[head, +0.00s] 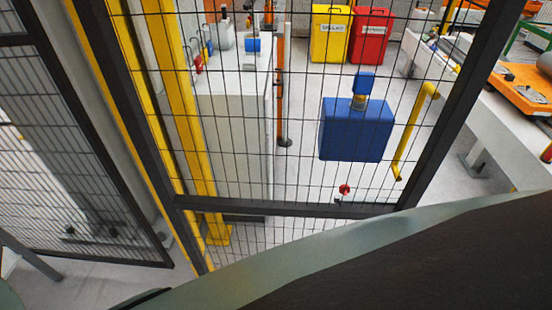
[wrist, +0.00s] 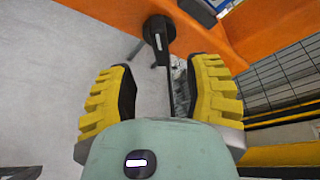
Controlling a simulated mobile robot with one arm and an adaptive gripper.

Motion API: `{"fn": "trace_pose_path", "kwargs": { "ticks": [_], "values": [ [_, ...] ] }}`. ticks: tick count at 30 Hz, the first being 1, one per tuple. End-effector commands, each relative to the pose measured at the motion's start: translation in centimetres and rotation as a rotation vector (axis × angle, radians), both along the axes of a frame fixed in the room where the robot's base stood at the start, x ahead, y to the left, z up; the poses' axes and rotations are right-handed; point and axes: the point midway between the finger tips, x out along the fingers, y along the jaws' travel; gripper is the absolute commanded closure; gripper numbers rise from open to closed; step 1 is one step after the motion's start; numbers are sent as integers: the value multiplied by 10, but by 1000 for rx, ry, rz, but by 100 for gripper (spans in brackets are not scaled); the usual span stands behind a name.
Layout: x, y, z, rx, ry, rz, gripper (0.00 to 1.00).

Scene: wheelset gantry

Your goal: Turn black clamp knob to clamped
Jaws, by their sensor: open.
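A black knob (wrist: 157,36) with a short white mark shows at the top middle of the wrist view, against an orange surface. I take it to be the clamp knob. Its mark runs roughly up and down in the picture. My gripper (wrist: 160,86) is open, with its two yellow ribbed fingers spread apart. The knob lies beyond the fingertips, roughly in line with the gap, and nothing is held. A dark narrow bar shows between the fingers, partly hidden by the gripper. I cannot make out the knob or my gripper in the head view.
An orange body (wrist: 240,35) fills the top right of the wrist view, with a wire mesh panel (wrist: 285,80) at the right. In the head view, a dark-framed mesh fence (head: 290,208) stands ahead. Beyond it are a blue box (head: 355,130), a yellow bin (head: 330,35) and a red bin (head: 370,37).

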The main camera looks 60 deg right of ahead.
Motion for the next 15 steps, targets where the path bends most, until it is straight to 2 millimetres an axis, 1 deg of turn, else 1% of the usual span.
{"fn": "trace_pose_path", "kwargs": {
  "ticks": [1,9,15],
  "values": [
    [10,0,-5,1,-3,-4,50],
    [52,12,-18,4,-4,-6,50],
    [69,16,-22,-1,-2,-5,50]
  ]
}}
